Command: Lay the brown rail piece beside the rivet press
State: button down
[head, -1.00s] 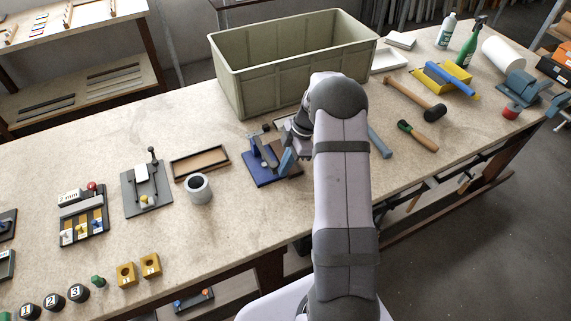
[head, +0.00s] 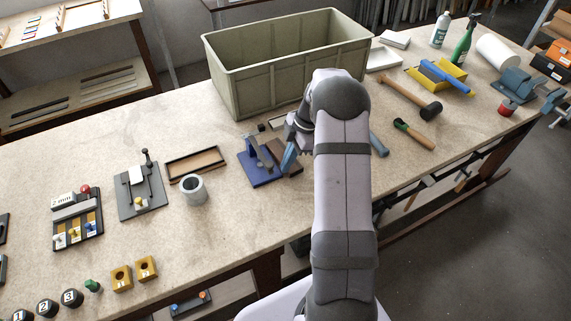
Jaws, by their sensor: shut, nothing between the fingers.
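The rivet press, which I take to be the blue device (head: 261,177) with a flat base, stands on the bench left of my arm. A brown piece (head: 285,153), which looks like the brown rail piece, lies at a slant close along the right side of the press. I cannot tell whether they touch.
A large green crate (head: 240,85) stands behind the press. A shallow brown tray (head: 195,163), a grey cup (head: 193,190) and a lever fixture (head: 140,192) stand to the left.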

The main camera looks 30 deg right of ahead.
jog(key=p+v, duration=0.4)
jog(key=v, duration=0.5)
jog(key=shift+f, duration=0.1)
jog(key=w+d+m+h+b, duration=0.1)
jog(key=w+m+h+b, duration=0.2)
jog(key=m, duration=1.2)
jog(key=w+d+m+h+b, duration=0.2)
jog(key=m+b, duration=0.4)
jog(key=m, duration=1)
jog(key=shift+w+m+t+h, duration=0.3)
jog(key=shift+w+h, duration=0.55)
jog(key=shift+h, duration=0.35)
jog(key=shift+d+f, duration=0.15)
